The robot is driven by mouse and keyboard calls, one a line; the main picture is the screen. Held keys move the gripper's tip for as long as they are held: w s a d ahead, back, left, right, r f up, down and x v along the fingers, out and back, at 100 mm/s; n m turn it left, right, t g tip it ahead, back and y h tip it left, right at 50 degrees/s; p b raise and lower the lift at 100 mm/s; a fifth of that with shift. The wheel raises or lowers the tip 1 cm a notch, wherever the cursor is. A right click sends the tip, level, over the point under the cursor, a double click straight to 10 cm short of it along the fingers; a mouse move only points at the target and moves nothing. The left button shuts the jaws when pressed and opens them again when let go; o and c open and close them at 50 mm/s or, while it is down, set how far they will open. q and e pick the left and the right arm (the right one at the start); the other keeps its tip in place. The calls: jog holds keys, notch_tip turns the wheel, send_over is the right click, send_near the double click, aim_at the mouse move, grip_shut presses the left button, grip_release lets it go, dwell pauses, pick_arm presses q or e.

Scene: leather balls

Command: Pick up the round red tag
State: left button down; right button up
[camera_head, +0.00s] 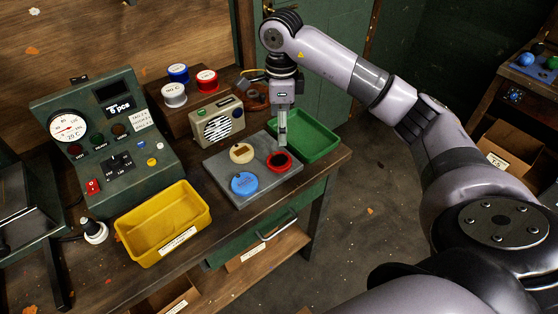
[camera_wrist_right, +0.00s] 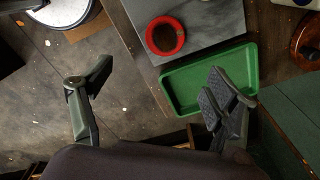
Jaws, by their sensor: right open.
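The round red tag (camera_head: 287,168) lies on a grey slab (camera_head: 228,186) on the bench, at the slab's right side. Its middle looks dark. A cream round tag (camera_head: 242,153) and a blue round tag (camera_head: 244,183) lie beside it. My right gripper (camera_head: 283,135) points down just above and behind the red tag, apart from it as far as I can tell. In the right wrist view the gripper (camera_wrist_right: 160,85) has its fingers wide apart with nothing between them, and the red tag (camera_wrist_right: 181,40) shows beyond them near the top. My left gripper is not in view.
A green tray (camera_head: 318,147) sits right behind the slab, close to my right gripper. A yellow bin (camera_head: 135,237) stands at the front left. A radio (camera_head: 217,122), a wooden box with several spools, and a control panel (camera_head: 110,140) stand behind and left.

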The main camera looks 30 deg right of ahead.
jog(key=p, duration=0.2)
send_over(282, 160)
jog(key=f, duration=0.7)
jog(key=shift+s+a+f, duration=0.2)
jog(key=shift+a+f, duration=0.1)
jog(key=shift+f, duration=0.3)
jog(key=f, duration=0.1)
jog(key=f+p, duration=0.1)
jog(key=f, duration=0.1)
jog(key=shift+w+d+f+p, duration=0.2)
jog(key=shift+d+f+p, duration=0.1)
jog(key=shift+p, duration=0.1)
jog(key=shift+f, duration=0.45)
jog(key=c, duration=1.2)
